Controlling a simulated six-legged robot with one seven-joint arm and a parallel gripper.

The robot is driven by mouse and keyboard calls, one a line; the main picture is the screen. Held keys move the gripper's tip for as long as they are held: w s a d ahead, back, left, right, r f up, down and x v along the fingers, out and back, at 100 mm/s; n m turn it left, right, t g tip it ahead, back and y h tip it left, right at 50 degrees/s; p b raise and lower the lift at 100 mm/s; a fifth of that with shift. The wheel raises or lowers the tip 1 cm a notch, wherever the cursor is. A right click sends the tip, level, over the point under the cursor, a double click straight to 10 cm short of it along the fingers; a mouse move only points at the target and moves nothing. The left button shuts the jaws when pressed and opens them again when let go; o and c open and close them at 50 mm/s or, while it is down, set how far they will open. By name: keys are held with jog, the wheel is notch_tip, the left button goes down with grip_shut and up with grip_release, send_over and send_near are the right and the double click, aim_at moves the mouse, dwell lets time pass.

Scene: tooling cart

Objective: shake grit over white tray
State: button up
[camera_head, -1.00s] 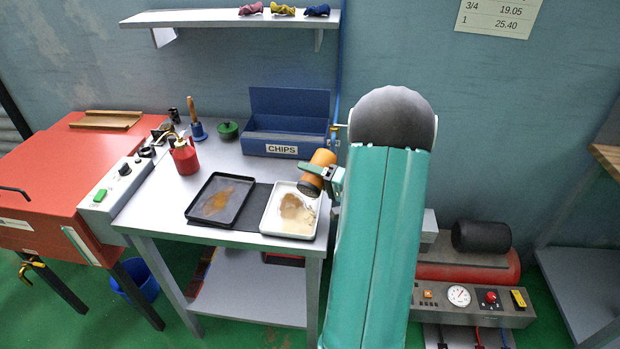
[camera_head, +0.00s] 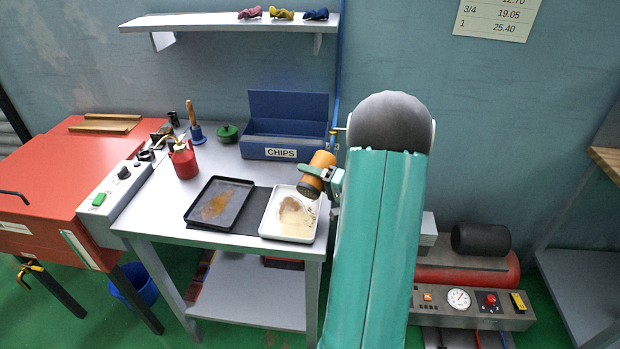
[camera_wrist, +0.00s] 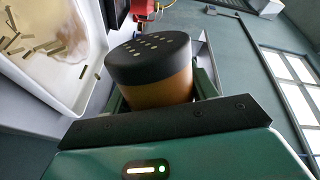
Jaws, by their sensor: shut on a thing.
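My gripper (camera_head: 330,179) is shut on an orange shaker (camera_head: 318,170) with a dark cap. The shaker is tilted, its cap end low over the right part of the white tray (camera_head: 263,228) and apart from it. In the wrist view the shaker (camera_wrist: 150,90) sits between my fingers, its black perforated cap facing away from my palm. The white tray (camera_wrist: 83,98) holds a brownish patch, pale grit and several small metallic pieces. Whether grit is falling cannot be told.
A black tray (camera_head: 243,212) with a brown patch lies left of the white tray. A blue CHIPS bin (camera_head: 262,152) stands behind. A red oil can (camera_head: 184,160), a green-lidded pot (camera_head: 227,133) and a red cabinet (camera_head: 50,190) are to the left.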

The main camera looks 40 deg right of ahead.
jog(key=shift+w+d, duration=0.6)
jog(key=shift+d, duration=0.25)
jog(key=shift+w+d, duration=0.6)
jog(key=shift+d, duration=0.2)
jog(key=shift+w+d, duration=0.65)
jog(key=shift+d, duration=0.25)
jog(key=shift+w+d, duration=0.65)
jog(key=shift+d, duration=0.25)
jog(key=shift+w, duration=0.1)
jog(key=shift+w+a, duration=0.65)
jog(key=shift+w, duration=0.2)
jog(key=shift+w+a, duration=0.6)
jog(key=shift+w, duration=0.25)
jog(key=shift+s+a, duration=0.1)
jog(key=shift+a, duration=0.05)
jog(key=shift+s+a, duration=0.65)
jog(key=shift+a, duration=0.25)
jog(key=shift+s+a, duration=0.6)
jog(key=shift+a, duration=0.25)
jog(key=shift+s+a, duration=0.65)
jog(key=shift+a, duration=0.25)
jog(key=shift+s+a, duration=0.65)
jog(key=shift+a, duration=0.25)
